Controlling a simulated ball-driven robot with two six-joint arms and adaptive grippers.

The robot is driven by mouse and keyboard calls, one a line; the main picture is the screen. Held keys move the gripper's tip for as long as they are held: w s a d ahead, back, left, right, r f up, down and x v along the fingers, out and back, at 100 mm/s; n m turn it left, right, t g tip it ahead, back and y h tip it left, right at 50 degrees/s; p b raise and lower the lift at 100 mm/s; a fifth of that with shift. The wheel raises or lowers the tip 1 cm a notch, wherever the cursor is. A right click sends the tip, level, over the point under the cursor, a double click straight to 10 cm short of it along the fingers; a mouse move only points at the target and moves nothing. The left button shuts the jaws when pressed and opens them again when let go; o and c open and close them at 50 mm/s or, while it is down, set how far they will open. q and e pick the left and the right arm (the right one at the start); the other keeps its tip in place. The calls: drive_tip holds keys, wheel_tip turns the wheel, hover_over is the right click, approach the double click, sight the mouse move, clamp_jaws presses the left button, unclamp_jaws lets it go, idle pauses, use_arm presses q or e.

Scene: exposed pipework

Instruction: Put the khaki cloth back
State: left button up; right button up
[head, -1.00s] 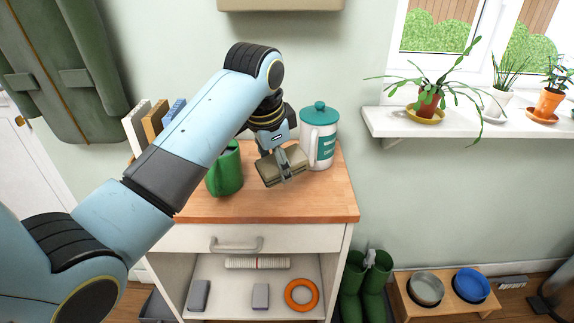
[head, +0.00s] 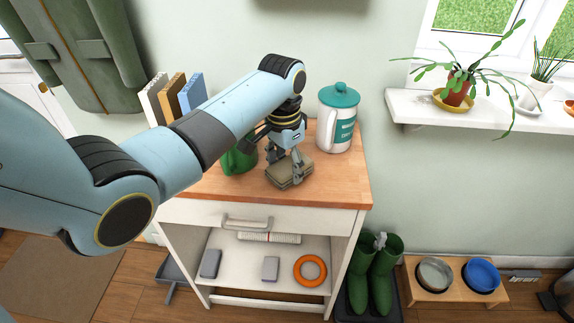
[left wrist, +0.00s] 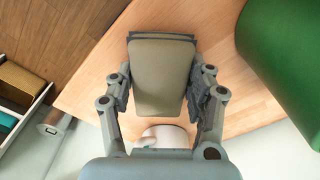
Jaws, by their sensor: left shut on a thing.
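The khaki cloth (head: 287,174) is a folded, flat pad at the wooden cabinet top (head: 335,187), near its front edge. My left gripper (head: 288,168) is shut on it, pointing down from above. In the left wrist view the cloth (left wrist: 162,78) sits between the two fingers of the gripper (left wrist: 163,92), one on each side. I cannot tell whether the cloth touches the wood. My right gripper is not in view.
A green jug (head: 240,158) stands left of the gripper, partly hidden; a white canister with a teal lid (head: 335,117) stands behind right. Upright books (head: 174,98) are at the left. Below, the open shelf holds an orange ring (head: 310,271) and small blocks. The right front of the top is clear.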

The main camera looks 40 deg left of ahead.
sight(284, 166)
use_arm(q)
drive_tip(key=o, duration=1)
drive_tip(key=shift+o, duration=1)
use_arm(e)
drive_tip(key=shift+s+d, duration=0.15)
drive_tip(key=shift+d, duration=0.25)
use_arm(q)
wheel_tip(284, 166, up, 12)
drive_tip(key=shift+s+a, duration=0.15)
drive_tip(key=shift+s, duration=0.15)
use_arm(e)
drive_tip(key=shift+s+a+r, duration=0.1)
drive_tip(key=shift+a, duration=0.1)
